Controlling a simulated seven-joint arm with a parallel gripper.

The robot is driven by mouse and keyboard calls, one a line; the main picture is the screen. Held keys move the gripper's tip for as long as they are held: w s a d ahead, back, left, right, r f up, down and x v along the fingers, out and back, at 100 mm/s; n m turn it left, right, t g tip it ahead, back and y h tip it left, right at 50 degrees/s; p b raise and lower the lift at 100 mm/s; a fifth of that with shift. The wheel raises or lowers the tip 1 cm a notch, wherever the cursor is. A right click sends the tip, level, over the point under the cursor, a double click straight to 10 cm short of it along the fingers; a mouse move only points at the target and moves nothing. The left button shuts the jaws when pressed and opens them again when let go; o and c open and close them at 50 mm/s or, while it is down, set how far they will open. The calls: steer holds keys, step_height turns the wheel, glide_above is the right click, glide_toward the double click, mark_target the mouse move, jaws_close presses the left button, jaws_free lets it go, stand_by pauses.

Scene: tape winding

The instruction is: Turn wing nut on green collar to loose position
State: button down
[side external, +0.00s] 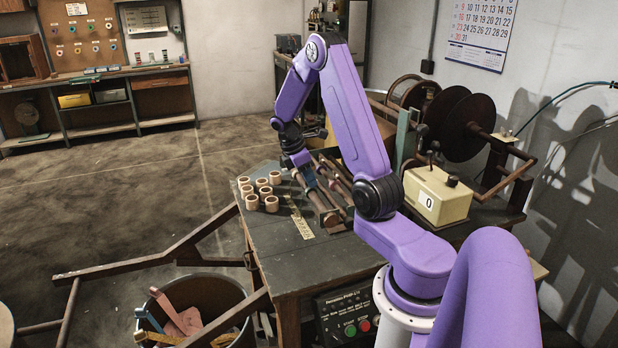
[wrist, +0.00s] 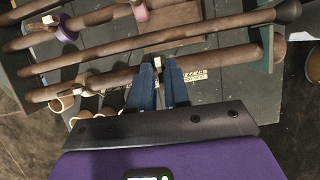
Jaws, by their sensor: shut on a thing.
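My gripper (wrist: 158,66) has two blue fingers, which reach to the front shaft (wrist: 110,78) in the wrist view. A small cream wing nut (wrist: 157,60) shows between the fingertips, and they are closed on it. The green collar cannot be made out; the fingers cover that spot on the shaft. Another cream tab (wrist: 78,88) stands further left on the front shaft. On the shafts behind, a blue-purple collar (wrist: 66,31) has a cream wing nut (wrist: 48,20), and a pink collar (wrist: 140,10) sits near the top. In the side view my gripper (side external: 304,176) is low over the shafts.
Several cardboard cores (side external: 263,190) stand on the bench (side external: 262,238) left of the shafts. A cream counter box (side external: 437,194) and large dark reels (side external: 462,115) are to the right. A bin of scraps (side external: 220,290) stands below the bench.

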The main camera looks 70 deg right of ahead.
stand_by(0.3)
steer(key=c, duration=1.2)
jaws_free()
steer(key=shift+r, duration=0.1)
steer(key=v, duration=1.7)
steer(key=shift+s+a+r, duration=0.1)
steer(key=shift+r, duration=0.05)
